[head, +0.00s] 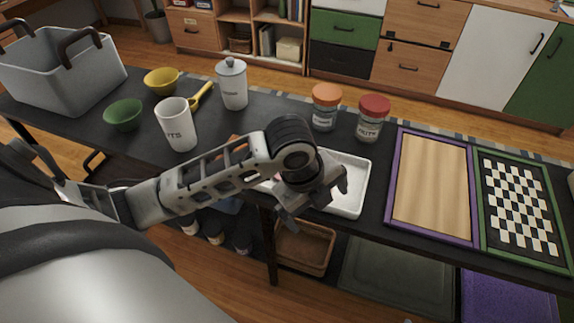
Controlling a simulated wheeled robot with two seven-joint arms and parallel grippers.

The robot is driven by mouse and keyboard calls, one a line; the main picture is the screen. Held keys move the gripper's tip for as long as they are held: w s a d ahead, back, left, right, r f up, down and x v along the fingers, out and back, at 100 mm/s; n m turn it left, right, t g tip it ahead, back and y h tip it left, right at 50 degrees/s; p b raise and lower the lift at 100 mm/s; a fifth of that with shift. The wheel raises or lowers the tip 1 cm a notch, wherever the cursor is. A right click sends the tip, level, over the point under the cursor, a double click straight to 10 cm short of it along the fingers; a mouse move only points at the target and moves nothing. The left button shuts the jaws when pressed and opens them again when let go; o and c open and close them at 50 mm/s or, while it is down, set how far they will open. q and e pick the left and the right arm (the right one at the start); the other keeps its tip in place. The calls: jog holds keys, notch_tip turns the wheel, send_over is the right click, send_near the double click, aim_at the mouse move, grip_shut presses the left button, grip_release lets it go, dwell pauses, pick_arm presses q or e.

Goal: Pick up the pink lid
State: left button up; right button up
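My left arm reaches in from the left, and its gripper (316,206) hangs over the front part of a white tray (347,207) at the table's front edge. The fingers look spread, with nothing seen between them. I cannot clearly make out the pink lid; a small pale pinkish patch shows beside my forearm, mostly hidden by it. A jar with an orange lid (327,94) and a jar with a red lid (374,106) stand behind the tray. A white open-topped canister (178,127) stands left of my arm. My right gripper is not in view.
A lidded white canister (233,88), yellow bowl (161,81), green bowl (123,115) and grey basket (55,75) stand at left. A purple-framed board (390,190) and a green-framed checkered board (552,188) lie at right. Bins stand below the table.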

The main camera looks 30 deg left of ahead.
pick_arm(q)
jog(key=w+a+r+m+g+y, duration=0.1)
jog(key=w+a+r+m, duration=0.3)
jog(key=a+m, duration=0.15)
jog(key=w+a+r+m+y, duration=0.1)
jog(key=w+a+r+m, duration=0.35)
jog(key=a, duration=0.25)
jog(key=shift+m, duration=0.3)
jog(key=f, duration=0.6)
jog(key=w+f, duration=0.1)
jog(key=f, duration=0.3)
jog(key=shift+w+a, duration=0.1)
jog(key=shift+a, duration=0.3)
jog(key=shift+w+a+f, duration=0.15)
jog(key=shift+w+f, duration=0.05)
jog(key=shift+f, duration=0.65)
jog(key=shift+w+a+f, duration=0.1)
jog(key=shift+w+f, duration=0.05)
jog(key=shift+f, duration=0.65)
jog(key=shift+w+a+f, duration=0.15)
jog(key=shift+w+f, duration=0.05)
jog(key=shift+f, duration=0.65)
jog(key=c, duration=0.9)
